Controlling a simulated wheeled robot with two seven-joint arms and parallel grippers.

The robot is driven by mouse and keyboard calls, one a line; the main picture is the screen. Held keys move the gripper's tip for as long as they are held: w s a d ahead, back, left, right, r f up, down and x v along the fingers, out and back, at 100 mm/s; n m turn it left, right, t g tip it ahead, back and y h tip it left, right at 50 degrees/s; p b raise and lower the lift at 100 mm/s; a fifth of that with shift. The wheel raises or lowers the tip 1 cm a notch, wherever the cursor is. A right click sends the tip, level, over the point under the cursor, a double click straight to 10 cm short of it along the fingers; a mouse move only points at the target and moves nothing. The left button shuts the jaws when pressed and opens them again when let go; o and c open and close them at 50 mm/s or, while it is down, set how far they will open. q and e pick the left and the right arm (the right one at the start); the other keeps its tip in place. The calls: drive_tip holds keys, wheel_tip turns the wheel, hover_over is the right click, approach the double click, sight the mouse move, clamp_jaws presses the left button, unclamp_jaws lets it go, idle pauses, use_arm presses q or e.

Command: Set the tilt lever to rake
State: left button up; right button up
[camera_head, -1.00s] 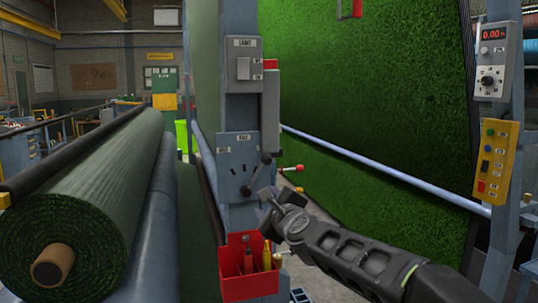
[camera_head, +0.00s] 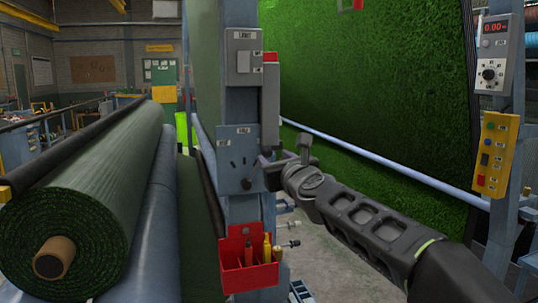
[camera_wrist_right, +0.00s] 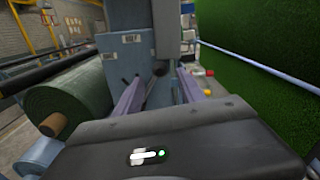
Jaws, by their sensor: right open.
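A grey lever panel (camera_head: 232,153) with small labels and slots is fixed to the blue-grey post. A dark knob (camera_head: 246,184) shows at its lower right edge; part of the lever is hidden by my right gripper (camera_head: 268,172). My right gripper reaches in from the right, with its fingers close to the panel's right side. In the right wrist view its two purple-grey fingers (camera_wrist_right: 158,84) are spread apart, pointing at the panel (camera_wrist_right: 128,57). I cannot make out contact with the lever, or which label it points at. My left gripper is not in view.
A switch box (camera_head: 243,52) is above the panel and a red tool holder (camera_head: 248,270) below it. A big turf roll (camera_head: 85,200) lies at left. Hanging turf (camera_head: 390,100) and a pale rail (camera_head: 400,174) are behind my arm. A yellow button box (camera_head: 495,155) is at right.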

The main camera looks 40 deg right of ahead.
sight(269, 155)
drive_tip(key=x, duration=0.5)
drive_tip(key=shift+w+d+p, duration=0.1)
drive_tip(key=shift+w+p, duration=0.05)
drive_tip(key=shift+p, duration=0.2)
clamp_jaws()
idle(1.1)
